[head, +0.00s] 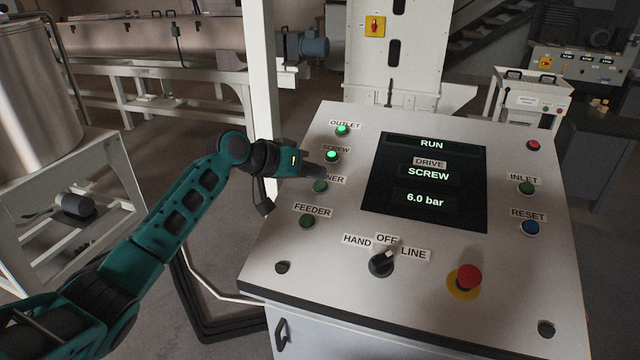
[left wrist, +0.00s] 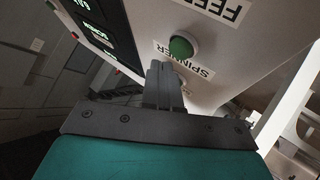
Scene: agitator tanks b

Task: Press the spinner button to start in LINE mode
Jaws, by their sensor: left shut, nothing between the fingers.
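The spinner button (head: 320,186) is a dark green, unlit button on the left of the sloped control panel (head: 330,285). Its label is partly hidden by my left gripper (head: 334,172) in the head view. My left gripper is shut and empty, its fingertips close above the panel near the label. In the left wrist view the spinner button (left wrist: 181,47) is just beyond the fingertips (left wrist: 163,76), with the SPINNER label (left wrist: 184,62) beside them. I cannot tell whether the fingers touch the panel. The HAND/OFF/LINE selector (head: 381,264) points up and right; its exact position is unclear.
The outlet button (head: 342,129) and screw button (head: 331,155) glow green; the feeder button (head: 306,221) is dark. The display (head: 425,185) reads RUN, DRIVE SCREW, 6.0 bar. A red emergency stop (head: 467,277) sits at front right. A white post (head: 260,70) stands behind my left wrist.

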